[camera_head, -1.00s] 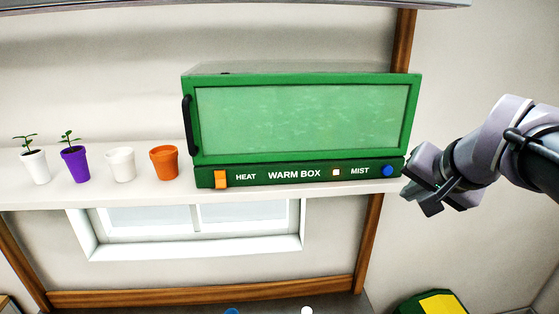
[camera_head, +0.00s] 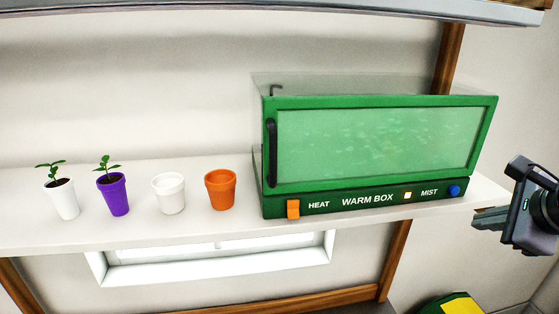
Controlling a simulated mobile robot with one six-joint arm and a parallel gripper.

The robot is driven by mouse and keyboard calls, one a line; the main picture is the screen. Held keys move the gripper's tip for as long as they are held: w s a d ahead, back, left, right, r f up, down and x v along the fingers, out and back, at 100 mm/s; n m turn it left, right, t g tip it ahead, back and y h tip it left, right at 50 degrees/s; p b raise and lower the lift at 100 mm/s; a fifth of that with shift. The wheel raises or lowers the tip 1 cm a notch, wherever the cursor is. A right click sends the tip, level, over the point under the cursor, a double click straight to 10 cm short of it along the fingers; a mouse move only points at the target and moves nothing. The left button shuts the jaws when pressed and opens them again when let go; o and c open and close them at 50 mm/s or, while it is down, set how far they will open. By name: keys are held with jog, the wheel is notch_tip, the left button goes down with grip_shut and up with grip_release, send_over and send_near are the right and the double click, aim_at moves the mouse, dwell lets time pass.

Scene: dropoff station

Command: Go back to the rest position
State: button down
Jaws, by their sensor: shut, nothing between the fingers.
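My gripper (camera_head: 480,219) is at the right edge of the head view, in front of the right end of the shelf. Its fingers point left and are closed together with nothing between them. It is apart from the green warm box (camera_head: 385,192), to the right of and below the box's blue mist knob (camera_head: 454,190). Most of my arm is out of the picture on the right.
The warm box stands on a white shelf (camera_head: 215,225), its glass door shut and fogged. Left of it stand an orange pot (camera_head: 220,190), a white pot (camera_head: 168,194), a purple pot with a seedling (camera_head: 113,195) and a white pot with a seedling (camera_head: 62,199). A green and yellow object (camera_head: 455,306) is below.

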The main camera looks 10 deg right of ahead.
jog(key=w, duration=0.2)
jog(key=w+d+p, duration=0.1)
jog(key=w, duration=0.1)
jog(key=w+p, duration=0.1)
jog(key=w, duration=0.2)
jog(key=shift+w+d+f, duration=0.1)
jog(key=shift+d, duration=0.85)
jog(key=shift+w+a, duration=0.15)
jog(key=shift+a, duration=0.35)
jog(key=shift+d, duration=0.3)
jog(key=shift+a, duration=0.15)
